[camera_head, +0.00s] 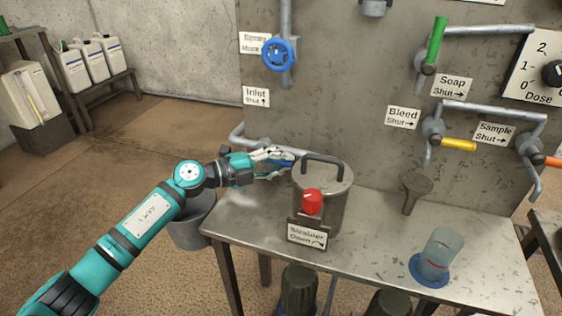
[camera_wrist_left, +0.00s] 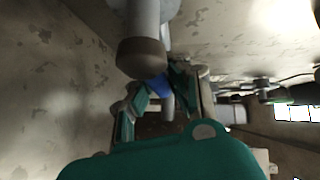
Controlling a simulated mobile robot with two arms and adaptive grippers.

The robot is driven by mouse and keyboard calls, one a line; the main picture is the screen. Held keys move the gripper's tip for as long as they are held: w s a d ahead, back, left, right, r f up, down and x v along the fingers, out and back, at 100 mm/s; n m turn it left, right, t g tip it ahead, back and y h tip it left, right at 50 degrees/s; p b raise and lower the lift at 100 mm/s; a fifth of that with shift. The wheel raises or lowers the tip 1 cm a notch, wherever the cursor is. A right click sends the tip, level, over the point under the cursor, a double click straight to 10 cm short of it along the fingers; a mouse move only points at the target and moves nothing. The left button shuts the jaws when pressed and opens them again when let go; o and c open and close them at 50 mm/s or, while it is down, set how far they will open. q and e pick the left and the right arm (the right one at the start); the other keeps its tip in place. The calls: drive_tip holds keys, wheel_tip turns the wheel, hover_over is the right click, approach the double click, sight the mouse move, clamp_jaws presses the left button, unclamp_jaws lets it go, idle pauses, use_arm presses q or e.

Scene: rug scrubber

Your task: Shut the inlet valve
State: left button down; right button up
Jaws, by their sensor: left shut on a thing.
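The inlet valve has a blue lever (camera_head: 282,163), low in front of the panel beside the strainer pot and below the "Inlet Shut" label (camera_head: 256,97), whose arrow points up. The lever lies roughly level in the head view, partly covered by the fingers. My left gripper (camera_head: 276,163) is shut on this lever. In the left wrist view, a piece of the blue lever (camera_wrist_left: 158,86) shows between the fingers, close to a grey pipe fitting (camera_wrist_left: 142,50). The valve's body is mostly hidden. My right gripper does not show.
The strainer pot (camera_head: 338,205) with a dark handle stands just right of the gripper on the metal table (camera_head: 250,225). A blue handwheel (camera_head: 278,54) is on the panel above. A grey bucket (camera_head: 192,228) is beneath my left arm. Open floor lies at left.

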use_arm(q)
drive_tip(key=shift+r, duration=0.2)
drive_tip(key=shift+w+a+r+n+t+h, duration=0.15)
drive_tip(key=shift+r+n+t+h, duration=0.35)
drive_tip(key=shift+r+n+h, duration=0.35)
drive_tip(key=shift+a+r+n+t+h+b, duration=0.2)
drive_tip(key=shift+r+n+t+h, duration=0.2)
drive_tip(key=shift+n+h, duration=0.25)
drive_tip(key=shift+a+r+n+t+h+b, duration=0.2)
drive_tip(key=shift+r+n+t+h, duration=0.2)
drive_tip(key=shift+n, duration=0.4)
drive_tip(key=shift+w+a+r, duration=0.1)
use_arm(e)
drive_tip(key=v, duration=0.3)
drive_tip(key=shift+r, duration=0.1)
